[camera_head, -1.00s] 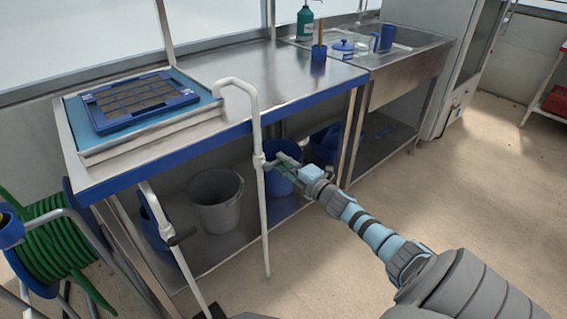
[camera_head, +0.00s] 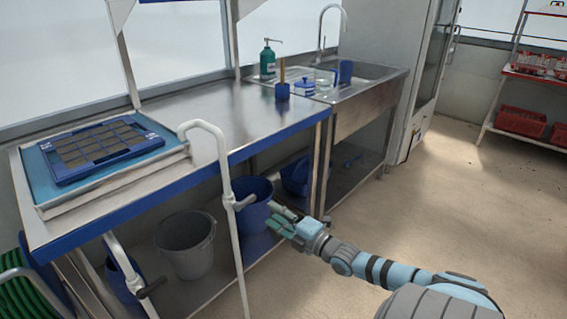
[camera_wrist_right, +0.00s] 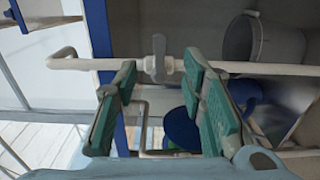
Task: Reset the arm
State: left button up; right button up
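My right gripper (camera_head: 280,214) is beside the front of the steel bench, a short way right of a white pipe (camera_head: 224,165) with a grey valve handle (camera_head: 243,203). In the right wrist view, its two green-padded fingers (camera_wrist_right: 160,80) stand apart with nothing held between them. The valve handle (camera_wrist_right: 158,58) shows just beyond the fingertips, lined up with the gap. My right arm reaches in from the lower right. My left gripper is not in view.
A blue seed tray (camera_head: 62,172) with dark cells lies on the bench (camera_head: 225,112). A grey bucket (camera_head: 185,246) and a blue bucket (camera_head: 252,212) stand on the lower shelf. A sink (camera_head: 345,95) adjoins the bench. Open floor (camera_head: 440,215) lies to the right.

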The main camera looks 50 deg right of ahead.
jog(key=shift+s, duration=1.4)
